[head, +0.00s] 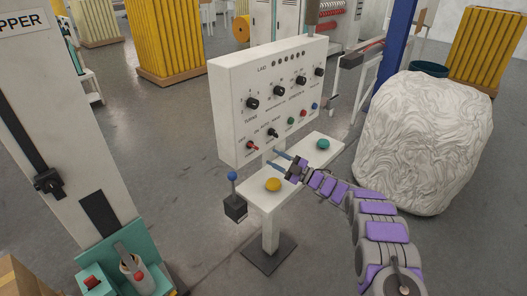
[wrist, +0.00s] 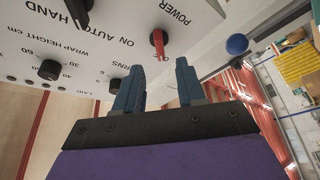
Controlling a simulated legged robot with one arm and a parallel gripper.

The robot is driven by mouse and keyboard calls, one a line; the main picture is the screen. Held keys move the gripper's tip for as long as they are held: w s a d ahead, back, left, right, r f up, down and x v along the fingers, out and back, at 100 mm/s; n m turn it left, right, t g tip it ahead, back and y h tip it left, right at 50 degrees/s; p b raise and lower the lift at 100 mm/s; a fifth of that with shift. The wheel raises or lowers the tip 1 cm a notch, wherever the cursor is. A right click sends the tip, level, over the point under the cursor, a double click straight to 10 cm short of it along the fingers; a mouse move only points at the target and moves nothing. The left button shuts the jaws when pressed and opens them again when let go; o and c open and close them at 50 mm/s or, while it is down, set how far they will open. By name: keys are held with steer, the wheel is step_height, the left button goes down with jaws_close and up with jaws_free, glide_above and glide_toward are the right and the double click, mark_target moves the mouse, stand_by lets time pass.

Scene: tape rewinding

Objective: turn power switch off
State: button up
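The power switch (wrist: 158,42) is a red rotary knob by the "POWER" label on the white control panel, seen upper middle in the wrist view. In the head view the red knob (head: 252,146) is at the panel's lower left. My gripper (wrist: 159,68) is open and empty, its two blue fingers pointing at the panel with the red knob beyond the gap between them. In the head view my gripper (head: 274,158) is in front of the panel, to the right of and slightly below the red knob. The fingers appear apart from the knob.
Black knobs (head: 278,91) and small coloured buttons (head: 303,112) share the panel. Below is a shelf with a yellow button (head: 273,184) and a green button (head: 323,144). A blue-ball joystick (head: 232,177) stands left. A white wrapped bale (head: 425,140) is at right.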

steer(key=p+v, duration=0.1)
steer(key=v, duration=0.8)
steer(key=shift+d, duration=0.15)
